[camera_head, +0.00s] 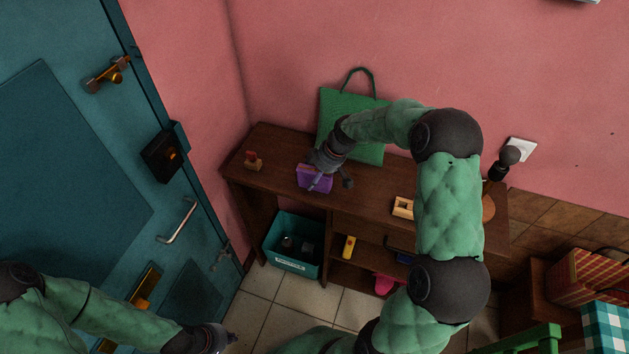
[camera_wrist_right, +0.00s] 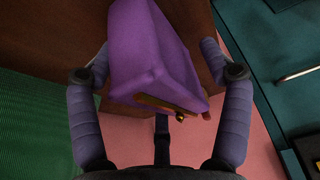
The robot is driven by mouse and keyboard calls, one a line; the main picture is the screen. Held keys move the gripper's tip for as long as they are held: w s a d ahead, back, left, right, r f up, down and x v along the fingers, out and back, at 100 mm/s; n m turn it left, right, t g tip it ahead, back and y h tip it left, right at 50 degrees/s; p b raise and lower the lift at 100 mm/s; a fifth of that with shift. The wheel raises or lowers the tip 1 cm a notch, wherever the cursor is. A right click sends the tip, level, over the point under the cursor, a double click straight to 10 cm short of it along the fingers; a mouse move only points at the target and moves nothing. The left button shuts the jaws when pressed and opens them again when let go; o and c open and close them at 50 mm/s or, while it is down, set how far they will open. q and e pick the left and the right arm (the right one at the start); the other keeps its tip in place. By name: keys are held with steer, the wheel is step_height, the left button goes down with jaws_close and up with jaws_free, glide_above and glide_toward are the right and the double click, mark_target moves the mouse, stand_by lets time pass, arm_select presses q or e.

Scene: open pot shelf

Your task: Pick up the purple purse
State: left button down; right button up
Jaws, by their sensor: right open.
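The purple purse (camera_head: 312,178) stands on the brown wooden shelf unit's top, in front of a green bag. My right gripper (camera_head: 330,183) is over the purse, with one finger across its face and the other at its right. In the right wrist view the purse (camera_wrist_right: 150,55) lies between the two spread fingers of the right gripper (camera_wrist_right: 158,58). The gripper is open, with gaps visible at both sides. My left gripper (camera_head: 230,338) is low at the left, far from the shelf, and its fingers are too unclear to read.
The green bag (camera_head: 370,150) leans on the pink wall just behind. A teal bin (camera_head: 291,262) sits below. The teal door (camera_head: 60,150) is at left.

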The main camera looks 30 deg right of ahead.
steer(key=shift+w+f, duration=0.1)
steer(key=shift+f, duration=0.2)
steer(key=shift+f+b, duration=0.25)
steer(key=shift+b, duration=0.05)
stand_by(0.4)
steer(key=shift+c, duration=0.3)
steer(key=c, duration=1.3)
